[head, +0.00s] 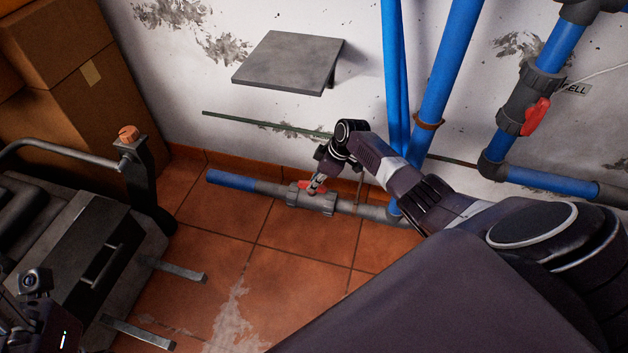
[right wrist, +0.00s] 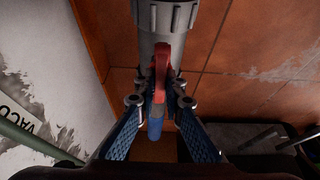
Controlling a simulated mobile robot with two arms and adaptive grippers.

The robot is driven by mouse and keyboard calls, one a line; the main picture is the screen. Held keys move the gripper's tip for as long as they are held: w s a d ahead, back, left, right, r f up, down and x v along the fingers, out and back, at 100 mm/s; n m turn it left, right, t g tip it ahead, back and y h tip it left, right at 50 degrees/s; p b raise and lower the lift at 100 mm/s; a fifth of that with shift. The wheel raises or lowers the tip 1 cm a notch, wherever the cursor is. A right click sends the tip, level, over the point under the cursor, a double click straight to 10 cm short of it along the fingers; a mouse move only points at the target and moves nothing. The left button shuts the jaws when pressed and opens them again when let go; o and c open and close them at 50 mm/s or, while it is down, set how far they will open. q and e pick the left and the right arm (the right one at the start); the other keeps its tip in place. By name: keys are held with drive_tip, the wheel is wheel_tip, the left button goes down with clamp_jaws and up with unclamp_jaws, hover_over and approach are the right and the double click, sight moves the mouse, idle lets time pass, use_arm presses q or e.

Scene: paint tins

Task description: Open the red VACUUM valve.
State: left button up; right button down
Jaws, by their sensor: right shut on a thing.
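The low grey valve (head: 312,203) sits on a horizontal pipe near the floor by the wall, and its body also shows at the top of the right wrist view (right wrist: 165,17). Its red handle (head: 306,185) also shows in the right wrist view (right wrist: 161,58), where it looks roughly in line with the pipe. My right gripper (head: 317,186) reaches down to this handle. In the right wrist view its fingers (right wrist: 160,98) are closed on the handle's two sides. My left gripper's fingers do not show.
A second valve with a red handle (head: 537,116) is on the blue pipe at right, beside a label ending "ELL". Blue vertical pipes (head: 440,90) and a grey shelf (head: 287,62) are on the wall. A dark cart (head: 75,245) stands left. Tiled floor lies clear in front.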

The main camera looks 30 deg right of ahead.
drive_tip(key=c, duration=2)
unclamp_jaws()
drive_tip(key=v, duration=1.2)
drive_tip(key=shift+a, duration=0.1)
